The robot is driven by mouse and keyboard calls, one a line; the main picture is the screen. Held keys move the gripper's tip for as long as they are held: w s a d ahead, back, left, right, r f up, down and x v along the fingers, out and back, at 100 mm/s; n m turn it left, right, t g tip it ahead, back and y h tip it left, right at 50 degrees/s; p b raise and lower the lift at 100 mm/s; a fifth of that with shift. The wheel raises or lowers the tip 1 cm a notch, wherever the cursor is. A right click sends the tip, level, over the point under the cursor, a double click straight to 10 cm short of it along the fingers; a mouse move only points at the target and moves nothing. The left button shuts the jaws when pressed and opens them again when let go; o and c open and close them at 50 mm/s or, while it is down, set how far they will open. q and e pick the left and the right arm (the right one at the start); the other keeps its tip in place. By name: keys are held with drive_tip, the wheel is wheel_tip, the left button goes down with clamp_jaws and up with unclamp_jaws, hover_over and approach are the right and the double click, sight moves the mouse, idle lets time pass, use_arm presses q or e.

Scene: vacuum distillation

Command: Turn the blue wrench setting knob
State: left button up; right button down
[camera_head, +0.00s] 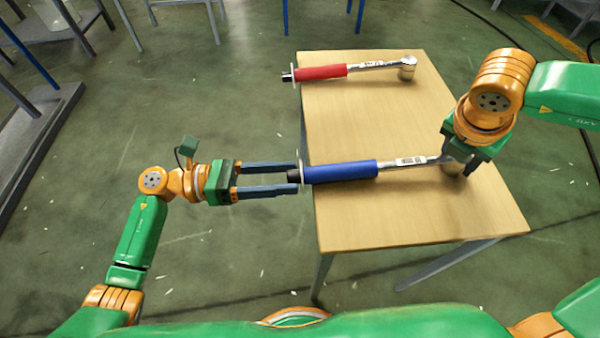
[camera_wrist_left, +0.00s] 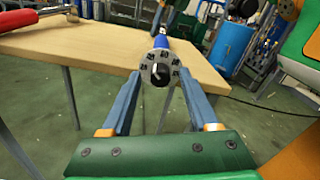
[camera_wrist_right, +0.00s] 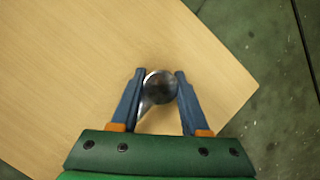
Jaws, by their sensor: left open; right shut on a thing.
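The blue wrench (camera_head: 340,171) lies across the table, its handle end sticking out past the table's left edge. Its black setting knob (camera_wrist_left: 161,74) shows in the left wrist view with a grey numbered dial (camera_wrist_left: 147,68) around it. My left gripper (camera_head: 296,175) is open, its fingers (camera_wrist_left: 160,82) pointing at the knob from the left, one on either side; I cannot tell whether they touch it. My right gripper (camera_head: 460,163) is shut on the wrench's silver head (camera_wrist_right: 160,87), pointing down over the table's right part.
A red wrench (camera_head: 320,72) lies along the far part of the wooden table (camera_head: 410,215), its handle end at the left edge. The table's near part is clear. Metal frames with blue legs (camera_head: 285,15) stand on the green floor beyond.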

use_arm(q)
clamp_jaws()
idle(0.3)
drive_tip(key=shift+w+n+g, duration=0.1)
drive_tip(key=shift+n+g, duration=0.4)
drive_tip(key=shift+n, duration=3.5)
unclamp_jaws()
